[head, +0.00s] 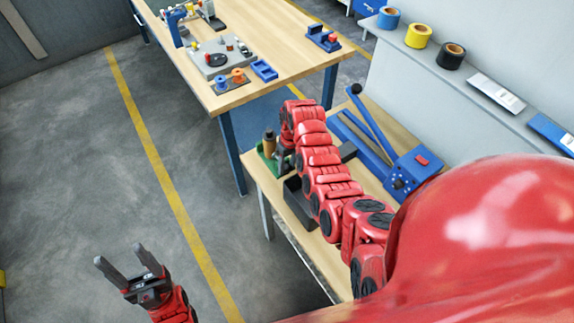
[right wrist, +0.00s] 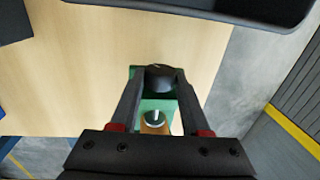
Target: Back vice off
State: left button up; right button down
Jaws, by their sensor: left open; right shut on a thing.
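The green vice (head: 267,160) stands on the near bench's far left corner, with an upright brown cylinder (head: 269,142) at it. In the right wrist view the green vice (right wrist: 152,104) lies below my fingers, with a brown part and pale metal pin (right wrist: 154,118) between them. My right gripper (right wrist: 160,80) is shut on a dark round knob (right wrist: 160,73) at the vice. In the head view my right gripper (head: 284,157) is beside the vice, its fingertips partly hidden. My left gripper (head: 125,258) is open and empty above the floor at lower left.
A black bin (head: 299,203) sits on the near bench (head: 392,128) beside my right arm, and a blue lever tool (head: 412,172) lies to the right. Tape rolls (head: 418,35) stand on the shelf. Another workbench (head: 285,30) is behind. Floor at left is free.

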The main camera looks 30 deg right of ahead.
jog(key=shift+a+f+h+b, duration=0.3)
jog(key=shift+h+b, duration=0.3)
jog(key=shift+h, duration=0.4)
jog(key=shift+s+a+r+t+h+b, duration=0.15)
jog(key=shift+t+h+b, duration=0.15)
jog(key=shift+h+b, duration=0.65)
jog(key=shift+r, duration=0.1)
jog(key=shift+c, duration=1.8)
grip_release()
